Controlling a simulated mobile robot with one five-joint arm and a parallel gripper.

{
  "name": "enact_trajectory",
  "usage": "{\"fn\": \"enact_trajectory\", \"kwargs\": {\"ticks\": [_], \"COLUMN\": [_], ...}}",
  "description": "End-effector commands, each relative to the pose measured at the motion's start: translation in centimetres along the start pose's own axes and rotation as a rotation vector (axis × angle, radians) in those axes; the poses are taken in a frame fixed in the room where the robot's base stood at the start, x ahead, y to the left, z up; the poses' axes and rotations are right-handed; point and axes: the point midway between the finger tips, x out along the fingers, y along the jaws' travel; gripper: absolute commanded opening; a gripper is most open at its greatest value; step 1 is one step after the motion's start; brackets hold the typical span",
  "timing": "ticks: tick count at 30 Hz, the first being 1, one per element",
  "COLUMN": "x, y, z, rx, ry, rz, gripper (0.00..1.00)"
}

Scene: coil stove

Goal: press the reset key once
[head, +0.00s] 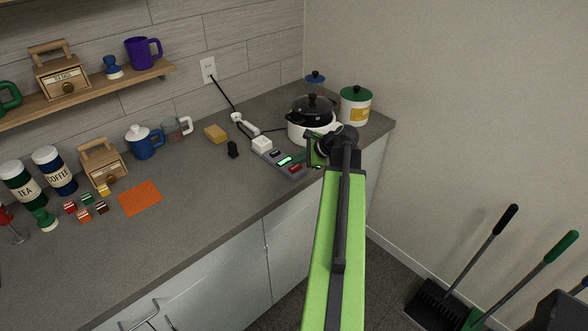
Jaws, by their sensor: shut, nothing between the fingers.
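A flat grey control panel (271,156) lies on the counter near its front edge, left of my gripper. It has a lit green display (285,161) and a small red patch (295,169) at its right end. I cannot tell which of its keys is the reset key; they are too small and partly hidden by my gripper. My gripper (313,156) is at the panel's right end, in front of the pot, shut and empty. I cannot tell whether it touches the panel. My green arm reaches up from the bottom of the view.
A black-lidded pot on a white cooker (298,128) stands just behind my gripper. A white block (262,144) sits at the panel's left end, by a power strip (245,126). A black object (233,149) and yellow sponge (216,133) lie left. The counter's front middle is clear.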

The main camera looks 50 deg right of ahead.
Motion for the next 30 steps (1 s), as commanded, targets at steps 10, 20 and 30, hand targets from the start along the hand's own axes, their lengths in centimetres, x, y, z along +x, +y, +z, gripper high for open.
{"fn": "enact_trajectory", "kwargs": {"ticks": [10,20,30], "x": [0.32,0.55,0.84], "y": [0.25,0.40,0.62], "z": [-0.24,-0.38,-0.57], "rx": [0.000,0.000,0.000], "ry": [0.000,0.000,0.000], "rz": [0.000,0.000,0.000], "gripper": [0.00,0.00,0.00]}}
